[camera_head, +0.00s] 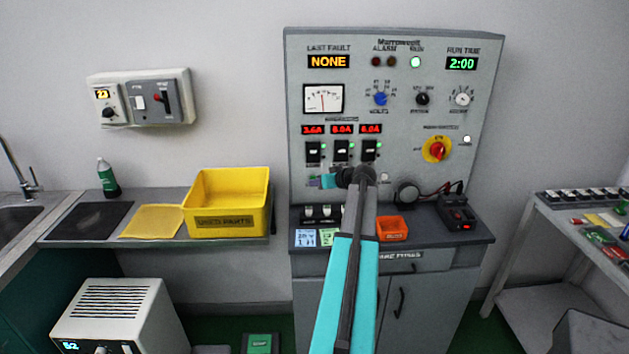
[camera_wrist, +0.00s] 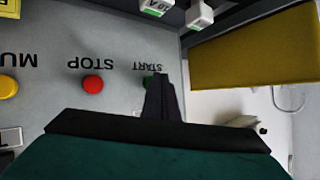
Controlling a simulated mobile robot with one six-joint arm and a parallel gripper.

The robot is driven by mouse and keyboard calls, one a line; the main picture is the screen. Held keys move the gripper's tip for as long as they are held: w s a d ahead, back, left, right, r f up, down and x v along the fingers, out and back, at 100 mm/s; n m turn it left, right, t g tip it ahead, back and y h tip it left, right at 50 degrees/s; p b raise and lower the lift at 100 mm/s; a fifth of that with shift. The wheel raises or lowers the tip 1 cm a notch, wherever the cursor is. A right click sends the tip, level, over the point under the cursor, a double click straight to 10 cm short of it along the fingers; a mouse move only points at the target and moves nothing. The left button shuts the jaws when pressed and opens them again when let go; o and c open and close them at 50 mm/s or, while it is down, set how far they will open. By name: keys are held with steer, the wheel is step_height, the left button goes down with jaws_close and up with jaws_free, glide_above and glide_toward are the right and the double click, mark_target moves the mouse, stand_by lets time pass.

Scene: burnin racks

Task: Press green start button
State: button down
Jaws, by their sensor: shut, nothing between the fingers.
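In the wrist view the panel appears upside down. The green start button (camera_wrist: 148,82) lies under the START label and is mostly hidden behind my gripper (camera_wrist: 160,82). My gripper is shut and empty, its tips at the button's edge. I cannot tell whether they touch or press it. The red stop button (camera_wrist: 92,84) is to the left, and a yellow button (camera_wrist: 8,87) is at the left edge. In the head view my arm reaches to the lower left part of the grey control panel (camera_head: 465,115), hiding the start button there.
A yellow used-parts bin (camera_head: 227,219) stands on the left shelf; a yellow block (camera_wrist: 255,50) at the wrist view's upper right may be this bin. White switches (camera_wrist: 198,14) jut out at its top. An orange tray (camera_head: 392,228) sits on the desk below the panel.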

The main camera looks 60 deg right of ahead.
steer(key=shift+s+a, duration=0.3)
steer(key=shift+a, duration=0.1)
steer(key=s+a+b, duration=0.1)
steer(key=a, duration=0.1)
steer(key=s+a+b, duration=0.1)
steer(key=s+a, duration=0.1)
stand_by(0.9)
stand_by(0.6)
